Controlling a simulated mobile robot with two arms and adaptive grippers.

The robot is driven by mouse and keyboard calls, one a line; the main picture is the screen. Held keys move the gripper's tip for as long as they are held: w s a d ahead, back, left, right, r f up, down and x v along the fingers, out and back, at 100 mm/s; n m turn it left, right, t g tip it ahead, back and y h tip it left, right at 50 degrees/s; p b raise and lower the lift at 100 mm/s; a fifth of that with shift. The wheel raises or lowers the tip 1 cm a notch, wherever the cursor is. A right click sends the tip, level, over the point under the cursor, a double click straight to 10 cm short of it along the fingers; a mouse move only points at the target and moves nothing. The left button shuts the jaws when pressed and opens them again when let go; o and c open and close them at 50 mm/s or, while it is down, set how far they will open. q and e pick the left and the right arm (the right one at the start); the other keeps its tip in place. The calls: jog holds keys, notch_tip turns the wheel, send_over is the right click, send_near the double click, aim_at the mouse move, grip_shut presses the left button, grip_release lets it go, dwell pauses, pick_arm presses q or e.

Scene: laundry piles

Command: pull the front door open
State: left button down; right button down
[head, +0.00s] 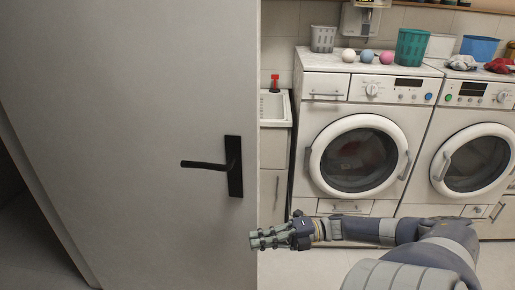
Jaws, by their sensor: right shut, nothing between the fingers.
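The door (130,120) is a pale grey panel that fills the left half of the head view. It stands partly open, with a dark gap at its lower left. A black lever handle (205,165) on a black plate sits near its right edge. My right gripper (254,240) is shut and empty, just below and to the right of the handle, by the door's edge. It is apart from the handle; I cannot tell whether it touches the door. My left gripper is not in view.
Two white washing machines (318,135) (470,120) stand at the back right. Baskets and coloured balls (367,56) lie on top. A small white sink (275,108) with a red tap stands between the door and the machines. Light floor shows below the machines.

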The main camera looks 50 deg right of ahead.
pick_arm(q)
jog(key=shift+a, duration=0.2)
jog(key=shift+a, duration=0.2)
pick_arm(e)
jog(key=v, duration=1.2)
jog(key=s+f+m+h+p, duration=0.15)
jog(key=f+m+h, duration=0.55)
jog(key=f, duration=0.7)
jog(key=s+f+m+h, duration=0.2)
jog(key=f+m+h, duration=0.55)
jog(key=f, duration=0.65)
jog(key=s+a+f+m+g, duration=0.2)
jog(key=s+a+f+m, duration=0.25)
jog(key=f, duration=0.25)
jog(key=s+a+f+m+g, duration=0.25)
jog(key=s+a+f, duration=0.2)
jog(key=f, duration=0.25)
pick_arm(q)
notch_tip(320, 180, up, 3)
jog(key=shift+p, duration=0.75)
pick_arm(e)
jog(key=s+a+f+m+g, duration=0.2)
jog(key=s+a, duration=0.3)
jog(key=a, duration=0.4)
jog(key=s+a+f+m+g, duration=0.2)
jog(key=s+a+f+g, duration=0.2)
jog(key=a, duration=0.6)
jog(key=shift+s+a+f+y, duration=0.25)
jog(key=shift+s+f+y, duration=0.1)
jog(key=shift+s+f, duration=0.45)
